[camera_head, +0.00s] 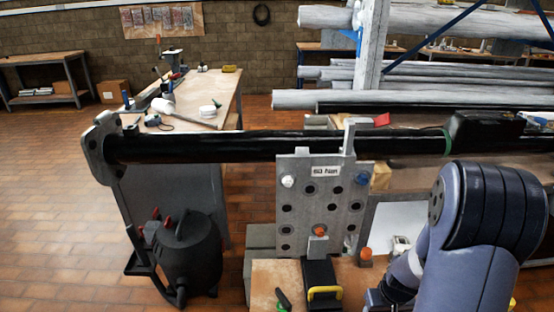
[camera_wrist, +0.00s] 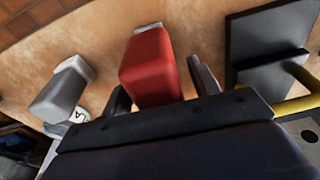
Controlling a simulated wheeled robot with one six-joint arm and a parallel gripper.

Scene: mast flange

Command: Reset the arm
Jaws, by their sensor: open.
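My gripper (camera_wrist: 160,88) shows in the wrist view with its two dark fingers apart. A red block-like piece (camera_wrist: 150,65) with a pale metal end lies between and beyond the fingers, over a tan wooden surface. I cannot tell whether the fingers touch it. My arm (camera_head: 465,235) is bent at the lower right of the head view. My fingers do not show there.
A grey plate (camera_head: 310,198) with bolt holes stands beside a long black tube with an end flange (camera_head: 95,148). A black base (camera_head: 320,275) has a yellow handle (camera_head: 325,292). A grey block (camera_wrist: 58,97) lies left of my fingers. Open floor (camera_head: 50,200) lies left.

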